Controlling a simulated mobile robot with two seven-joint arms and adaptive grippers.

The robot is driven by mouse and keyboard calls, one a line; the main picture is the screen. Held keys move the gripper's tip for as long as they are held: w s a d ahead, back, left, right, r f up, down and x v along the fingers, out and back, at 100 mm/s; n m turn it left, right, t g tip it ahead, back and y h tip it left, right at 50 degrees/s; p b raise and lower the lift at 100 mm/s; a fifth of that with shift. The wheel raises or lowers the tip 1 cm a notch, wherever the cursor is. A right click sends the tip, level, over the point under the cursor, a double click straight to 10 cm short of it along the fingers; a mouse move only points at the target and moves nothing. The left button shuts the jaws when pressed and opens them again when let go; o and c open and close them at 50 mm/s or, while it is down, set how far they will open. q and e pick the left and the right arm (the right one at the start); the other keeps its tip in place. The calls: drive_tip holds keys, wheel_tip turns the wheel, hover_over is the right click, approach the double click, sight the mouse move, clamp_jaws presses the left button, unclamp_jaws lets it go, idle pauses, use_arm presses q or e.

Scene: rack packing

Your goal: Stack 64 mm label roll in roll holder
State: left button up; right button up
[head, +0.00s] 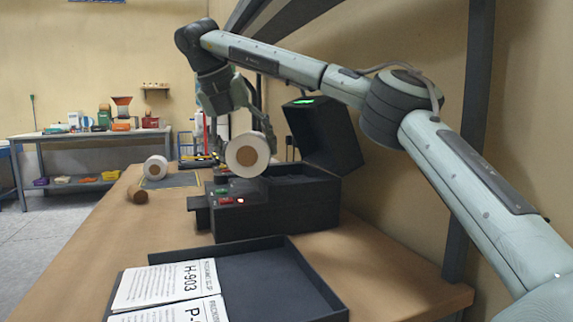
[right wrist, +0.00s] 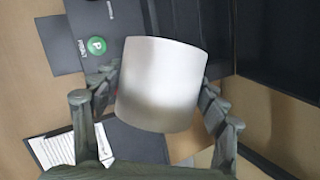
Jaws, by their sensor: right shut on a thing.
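My right gripper (head: 248,140) is shut on a white label roll (head: 236,157) with a brown core. It holds the roll in the air, core facing the head camera, in front of the raised lid. In the right wrist view the roll (right wrist: 160,85) sits between both fingers. A black label printer (head: 262,220) stands below with its lid (head: 322,138) open; I cannot clearly make out the roll holder inside. The printer also shows in the right wrist view with a green button (right wrist: 97,46). My left gripper is not in view.
Another white roll (head: 155,168) stands on a dark mat (head: 181,180) farther back. A brown cylinder (head: 137,194) lies near the left table edge. A black tray (head: 282,270) with printed sheets (head: 165,287) lies in front. The wooden table (head: 95,245) is clear at left.

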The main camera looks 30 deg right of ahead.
drive_tip(key=w+d+f, duration=0.1)
drive_tip(key=d, duration=0.3)
drive_tip(key=w+d+f+p, duration=0.1)
drive_tip(key=d, duration=0.3)
drive_tip(key=w+d+f, duration=0.1)
drive_tip(key=w+d, duration=0.1)
drive_tip(key=d, duration=0.2)
drive_tip(key=shift+d, duration=0.2)
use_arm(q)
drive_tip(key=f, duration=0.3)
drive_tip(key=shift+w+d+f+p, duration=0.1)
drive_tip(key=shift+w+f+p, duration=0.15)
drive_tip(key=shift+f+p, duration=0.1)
use_arm(e)
drive_tip(key=shift+f, duration=0.25)
drive_tip(key=shift+f+b, duration=0.3)
drive_tip(key=shift+f, duration=0.15)
drive_tip(key=o, duration=1.5)
drive_tip(key=shift+c, duration=0.2)
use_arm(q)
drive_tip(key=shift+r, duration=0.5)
